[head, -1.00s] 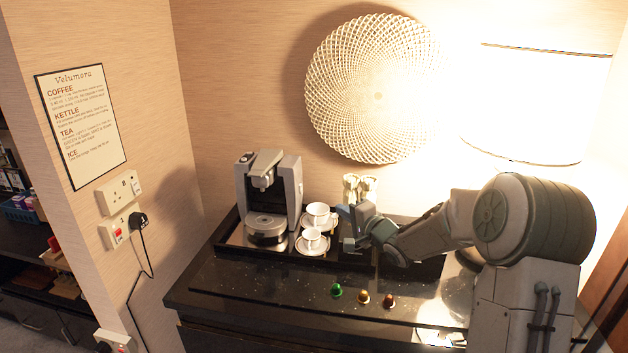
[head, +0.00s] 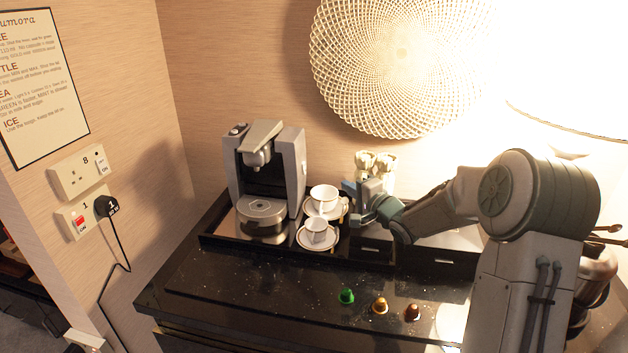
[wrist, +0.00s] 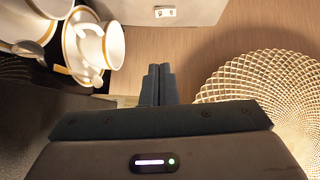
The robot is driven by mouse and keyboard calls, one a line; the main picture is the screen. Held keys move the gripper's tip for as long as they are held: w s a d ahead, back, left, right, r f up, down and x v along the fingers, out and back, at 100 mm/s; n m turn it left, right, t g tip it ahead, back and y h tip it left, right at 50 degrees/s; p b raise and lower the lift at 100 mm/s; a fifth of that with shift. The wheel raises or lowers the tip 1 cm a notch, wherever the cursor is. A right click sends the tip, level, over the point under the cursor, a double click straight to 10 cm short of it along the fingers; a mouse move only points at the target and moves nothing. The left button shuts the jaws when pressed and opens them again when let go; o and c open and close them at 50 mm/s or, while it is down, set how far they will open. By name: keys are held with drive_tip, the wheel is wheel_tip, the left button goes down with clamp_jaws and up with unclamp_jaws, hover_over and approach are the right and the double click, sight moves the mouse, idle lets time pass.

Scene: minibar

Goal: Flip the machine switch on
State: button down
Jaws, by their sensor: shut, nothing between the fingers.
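The grey coffee machine (head: 293,165) stands on the black tray at the back left of the counter. In the wrist view its grey side panel (wrist: 205,10) is at the top edge, with a small white switch (wrist: 165,11) bearing dark marks. I cannot tell the switch's position. My gripper (head: 357,192) is to the right of the machine and the cups, raised above the tray. In the wrist view my gripper (wrist: 158,72) has its dark fingers together with nothing between them. They point toward the panel, apart from the switch.
White cups on saucers (head: 322,200) (head: 315,232) stand between the machine and my gripper. Gold-and-white containers (head: 375,165) stand behind my gripper. Green (head: 346,296), gold (head: 380,305) and brown (head: 412,312) capsules lie in front. A black plug (head: 107,206) is in the left wall socket.

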idle(0.3)
drive_tip(key=p+x, duration=0.1)
drive_tip(key=x, duration=0.3)
drive_tip(key=s+a+p+x, duration=0.1)
drive_tip(key=x, duration=0.3)
drive_tip(key=a+p+x, duration=0.1)
drive_tip(key=x, duration=0.3)
drive_tip(key=shift+s+a, duration=0.1)
drive_tip(key=shift+a, duration=0.1)
drive_tip(key=shift+a+f, duration=0.1)
drive_tip(key=shift+a, duration=0.2)
drive_tip(key=shift+a+f+y+b, duration=0.15)
drive_tip(key=shift+f+y+b, duration=0.2)
drive_tip(key=shift+b, duration=0.25)
drive_tip(key=b+v, duration=0.2)
drive_tip(key=v, duration=1.1)
drive_tip(key=shift+s+r, duration=0.15)
drive_tip(key=shift+s, duration=0.15)
